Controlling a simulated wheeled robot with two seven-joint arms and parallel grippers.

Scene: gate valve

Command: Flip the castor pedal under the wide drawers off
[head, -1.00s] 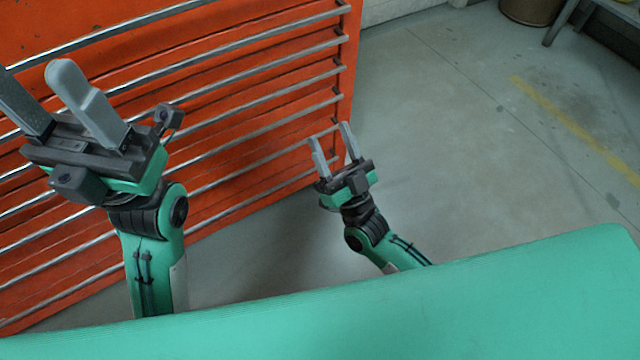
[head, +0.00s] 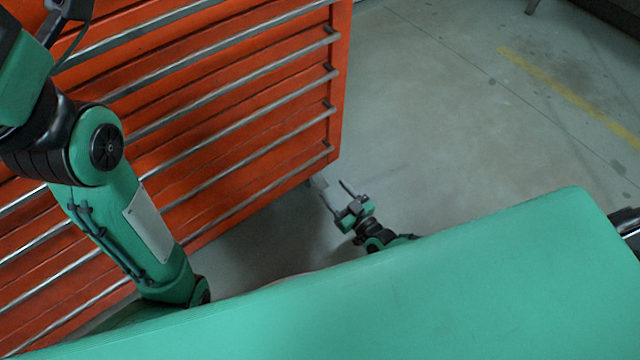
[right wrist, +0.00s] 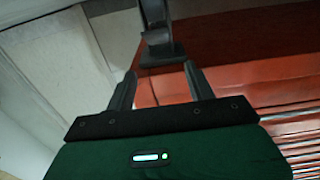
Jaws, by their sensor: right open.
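The wide drawers are an orange cabinet (head: 240,90) with long metal handles, at the left in the head view. Its castor (right wrist: 155,22) shows at the top middle of the right wrist view as a grey bracket with a dark block at its near end; I cannot tell which part is the pedal. My right gripper (head: 332,188) is open, low beside the cabinet's bottom right corner. In the wrist view its two fingers (right wrist: 158,72) point toward the castor, with the dark block just beyond and between the tips. Contact is unclear. My left gripper's fingers are out of view.
The grey concrete floor (head: 430,110) right of the cabinet is clear, with a yellow line (head: 565,90) farther off. The cabinet's lower edge lies close above my right gripper. My left arm stands before the drawers.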

